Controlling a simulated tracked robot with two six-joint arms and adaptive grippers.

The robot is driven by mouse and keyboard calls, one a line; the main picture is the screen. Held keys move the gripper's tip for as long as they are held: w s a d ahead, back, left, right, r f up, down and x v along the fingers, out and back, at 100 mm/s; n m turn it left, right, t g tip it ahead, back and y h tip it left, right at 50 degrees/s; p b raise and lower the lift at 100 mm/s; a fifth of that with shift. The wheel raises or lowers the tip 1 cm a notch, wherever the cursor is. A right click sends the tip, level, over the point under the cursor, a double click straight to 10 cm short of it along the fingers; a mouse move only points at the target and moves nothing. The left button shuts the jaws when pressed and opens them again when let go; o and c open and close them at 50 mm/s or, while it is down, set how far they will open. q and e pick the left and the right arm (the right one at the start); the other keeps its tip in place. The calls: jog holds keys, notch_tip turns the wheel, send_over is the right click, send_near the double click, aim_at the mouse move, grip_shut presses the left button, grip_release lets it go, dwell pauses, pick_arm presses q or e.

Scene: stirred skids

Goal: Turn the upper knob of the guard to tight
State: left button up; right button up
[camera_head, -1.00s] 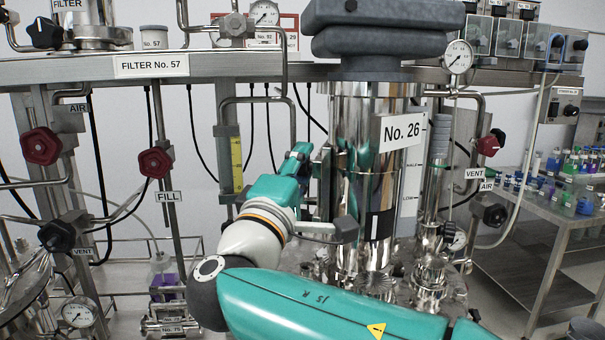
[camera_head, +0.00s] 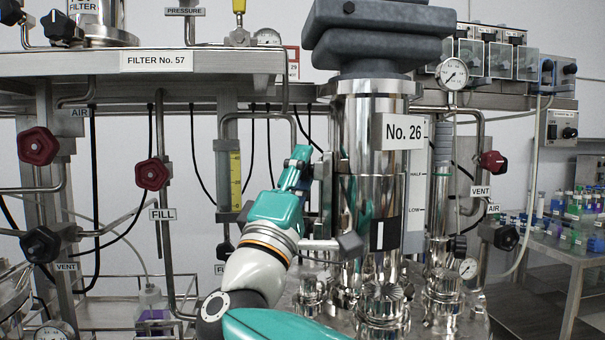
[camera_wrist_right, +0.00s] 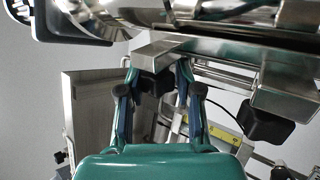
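In the right wrist view a dark knob (camera_wrist_right: 153,84) sits under a metal bar of the guard (camera_wrist_right: 165,48), between my right gripper's fingertips (camera_wrist_right: 158,76). The fingers are apart on either side of it; I see no clear grip on it. A second dark knob (camera_wrist_right: 265,122) hangs from another bar to the right. In the head view my right gripper (camera_head: 300,158) reaches up beside the steel column marked No. 26 (camera_head: 352,110), at a grey bracket (camera_head: 324,185). Its fingertips and the knob there are mostly hidden. My left gripper is not in view.
A yellow level gauge (camera_head: 235,178) stands left of my right arm. A bar with a grey end block (camera_head: 350,244) crosses close to my wrist. Red valve knobs (camera_head: 152,174) are further left. A bottle bench (camera_head: 560,240) is at right.

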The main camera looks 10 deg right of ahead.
jog(key=o, duration=0.4)
jog(key=shift+f, duration=0.15)
jog(key=shift+c, duration=0.2)
jog(key=v, duration=1.2)
